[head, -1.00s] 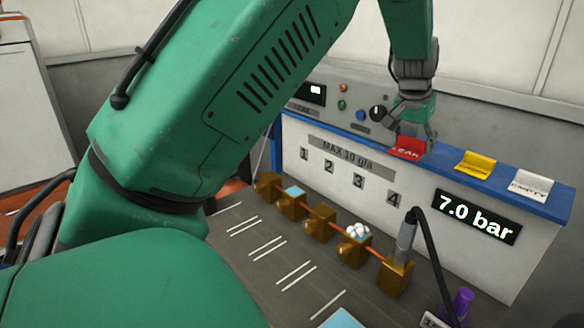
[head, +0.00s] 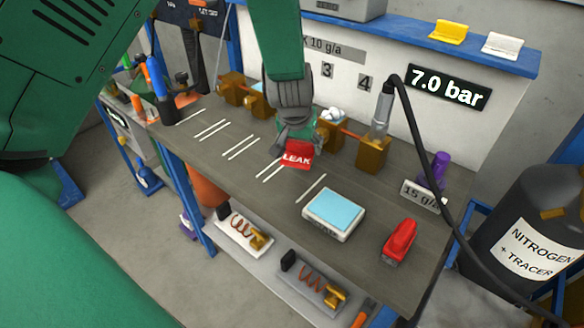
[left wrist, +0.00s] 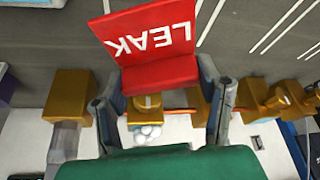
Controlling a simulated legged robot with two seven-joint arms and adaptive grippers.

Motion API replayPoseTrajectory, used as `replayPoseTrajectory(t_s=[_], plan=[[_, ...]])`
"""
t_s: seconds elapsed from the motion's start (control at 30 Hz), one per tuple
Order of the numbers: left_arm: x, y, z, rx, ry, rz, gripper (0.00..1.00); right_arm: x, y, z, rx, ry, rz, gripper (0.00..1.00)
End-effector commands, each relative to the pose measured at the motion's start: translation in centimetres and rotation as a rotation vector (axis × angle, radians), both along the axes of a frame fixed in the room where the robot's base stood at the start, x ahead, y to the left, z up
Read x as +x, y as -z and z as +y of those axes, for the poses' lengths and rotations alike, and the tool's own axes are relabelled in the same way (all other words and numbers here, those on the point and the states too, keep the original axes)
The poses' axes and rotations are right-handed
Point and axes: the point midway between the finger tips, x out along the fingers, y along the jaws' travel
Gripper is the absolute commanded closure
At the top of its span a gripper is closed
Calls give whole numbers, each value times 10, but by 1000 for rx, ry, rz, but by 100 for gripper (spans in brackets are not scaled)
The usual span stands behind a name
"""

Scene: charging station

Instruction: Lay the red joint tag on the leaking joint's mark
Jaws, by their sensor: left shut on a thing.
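My left gripper (head: 296,143) is shut on the red LEAK tag (head: 298,156), over the grey bench (head: 225,165). The tag also shows in the left wrist view (left wrist: 150,72), between the two fingers. I cannot tell whether the tag touches the bench. White foam (head: 333,113) sits on a brass joint (head: 332,133) behind the gripper, left of number 4; it shows in the left wrist view (left wrist: 147,133). My right gripper is not in view.
A blue-topped scale (head: 334,212) and a red object (head: 400,240) stand at the bench's front right. A black hose (head: 428,150) arches from the probe (head: 382,115). Yellow (head: 448,31) and white (head: 502,45) tags sit on the blue shelf (head: 400,30).

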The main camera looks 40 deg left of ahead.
Motion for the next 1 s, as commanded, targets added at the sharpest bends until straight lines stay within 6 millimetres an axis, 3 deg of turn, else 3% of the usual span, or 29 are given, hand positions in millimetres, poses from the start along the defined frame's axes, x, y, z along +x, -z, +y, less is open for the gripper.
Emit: replayPoseTrajectory(t_s=[0.1,0.3,0.5,0.9,0.93,0.97,1.0], plan=[[0,22,4,-5,-3,1,61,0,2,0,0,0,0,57],[-1,37,6,-7,-1,0,61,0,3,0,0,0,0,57],[0,64,4,-5,-3,1,61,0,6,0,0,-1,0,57],[0,71,3,-4,-1,0,64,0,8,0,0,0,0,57],[0,70,4,-3,-1,-1,31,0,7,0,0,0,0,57],[0,70,4,-3,-1,-1,21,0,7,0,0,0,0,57],[0,70,4,-4,-2,-1,21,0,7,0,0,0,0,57]])
